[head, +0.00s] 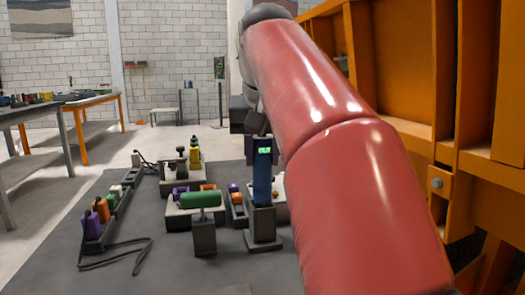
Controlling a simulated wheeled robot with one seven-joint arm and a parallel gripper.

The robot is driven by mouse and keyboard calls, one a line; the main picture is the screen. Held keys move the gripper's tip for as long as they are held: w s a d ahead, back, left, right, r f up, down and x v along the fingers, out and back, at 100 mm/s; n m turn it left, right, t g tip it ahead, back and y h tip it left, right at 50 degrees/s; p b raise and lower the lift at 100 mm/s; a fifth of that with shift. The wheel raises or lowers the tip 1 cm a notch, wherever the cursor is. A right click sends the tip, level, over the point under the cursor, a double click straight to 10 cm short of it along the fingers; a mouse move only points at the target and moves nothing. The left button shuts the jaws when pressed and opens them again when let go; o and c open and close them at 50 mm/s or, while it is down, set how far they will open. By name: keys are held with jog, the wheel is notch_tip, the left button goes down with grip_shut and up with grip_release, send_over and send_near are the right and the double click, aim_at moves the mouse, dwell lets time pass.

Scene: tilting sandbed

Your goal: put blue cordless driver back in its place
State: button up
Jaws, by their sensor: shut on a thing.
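A blue upright body (262,185), which I take to be the blue cordless driver, shows just below my gripper (257,128). A small lit green display (264,150) shows at its dark top. Its lower end meets a dark grey block (263,226); I cannot tell whether it sits in that block or stands in front of or behind it. My gripper is small in view and shut, its fingers partly hidden by dark parts and my red arm. The exact grip is hard to make out.
A green cylinder on a grey stand (203,238) is close on the left. A long rack (97,243) with purple and orange items and a cable lies farther left on the dark mat (190,275). An orange frame (480,150) borders the right. Workbenches (60,108) stand back left.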

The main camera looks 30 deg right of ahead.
jog(key=shift+f, duration=0.2)
jog(key=o, duration=1.6)
jog(key=shift+r, duration=0.1)
notch_tip(320, 180, up, 8)
jog(key=p, duration=0.8)
